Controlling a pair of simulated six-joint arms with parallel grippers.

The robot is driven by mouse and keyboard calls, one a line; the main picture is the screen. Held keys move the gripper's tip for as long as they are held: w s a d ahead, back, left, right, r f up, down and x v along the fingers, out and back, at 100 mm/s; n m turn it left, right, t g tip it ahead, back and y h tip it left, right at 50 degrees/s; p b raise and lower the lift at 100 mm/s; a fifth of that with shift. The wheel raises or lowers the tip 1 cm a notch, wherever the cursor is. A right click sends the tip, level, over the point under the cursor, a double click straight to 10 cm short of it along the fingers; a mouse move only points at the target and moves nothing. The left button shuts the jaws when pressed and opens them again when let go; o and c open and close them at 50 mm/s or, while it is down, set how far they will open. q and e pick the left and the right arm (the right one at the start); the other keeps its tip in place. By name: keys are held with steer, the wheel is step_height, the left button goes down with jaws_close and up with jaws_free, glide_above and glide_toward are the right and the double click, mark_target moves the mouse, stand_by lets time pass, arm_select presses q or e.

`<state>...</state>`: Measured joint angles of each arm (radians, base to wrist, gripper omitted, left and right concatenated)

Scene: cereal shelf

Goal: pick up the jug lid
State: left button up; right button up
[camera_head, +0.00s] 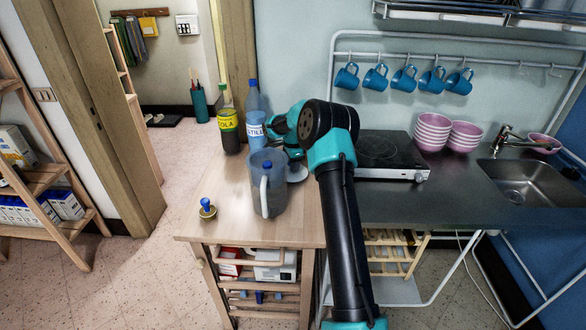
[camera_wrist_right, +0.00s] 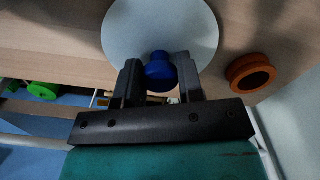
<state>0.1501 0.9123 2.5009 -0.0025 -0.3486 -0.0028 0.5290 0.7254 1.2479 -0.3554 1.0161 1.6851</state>
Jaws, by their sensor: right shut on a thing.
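The jug lid is a pale grey disc (camera_wrist_right: 160,25) with a blue knob (camera_wrist_right: 159,72) in the right wrist view. My right gripper (camera_wrist_right: 160,80) is shut on the knob, one finger on each side. In the head view the lid's pale disc (camera_head: 297,173) shows just right of the jug, under my right gripper, whose fingers are mostly hidden by my arm. I cannot tell whether the lid touches the wooden top. The translucent grey jug (camera_head: 278,197) stands upright on the wooden cabinet top, its white handle facing the front. My left gripper is out of view.
A small gold object with a blue knob (camera_head: 207,208) sits at the left edge of the wooden top (camera_head: 236,225). A hob (camera_head: 380,150) lies to the right.

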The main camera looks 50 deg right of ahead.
step_height(320, 180, up, 8)
steer(key=shift+r, duration=0.4)
stand_by(0.4)
